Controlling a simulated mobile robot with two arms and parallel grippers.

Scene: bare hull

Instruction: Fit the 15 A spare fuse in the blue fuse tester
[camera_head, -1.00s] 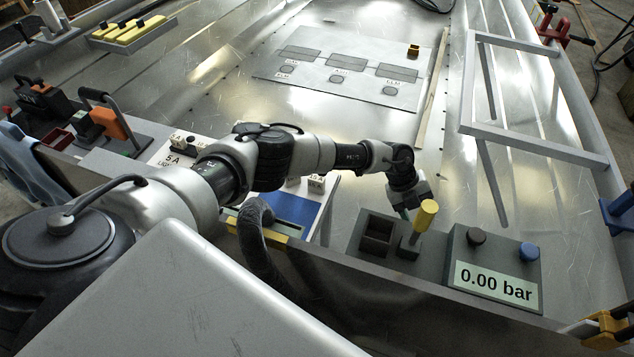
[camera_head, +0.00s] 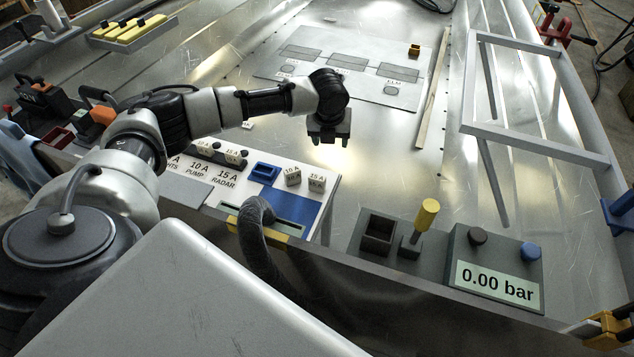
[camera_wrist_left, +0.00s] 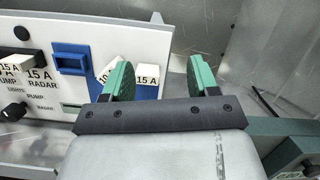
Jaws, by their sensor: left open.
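The spare 15 A fuse (camera_head: 317,183), a small pale block, stands on the right end of the white panel; it also shows in the wrist view (camera_wrist_left: 147,74). The spare 10 A fuse (camera_head: 292,177) stands just left of it, partly behind a finger in the wrist view. The blue fuse tester (camera_head: 264,172), a block with a recess, is left of both; the wrist view shows it too (camera_wrist_left: 72,61). My left gripper (camera_head: 330,139) is open and empty, beyond and above the panel. Its green fingers (camera_wrist_left: 160,75) show in the wrist view. My right gripper is out of view.
Panel fuses labelled pump and radar (camera_head: 231,157) sit left of the tester. A yellow-handled lever (camera_head: 426,216) and a gauge box reading 0.00 bar (camera_head: 493,273) stand right. Open metal floor lies behind the panel.

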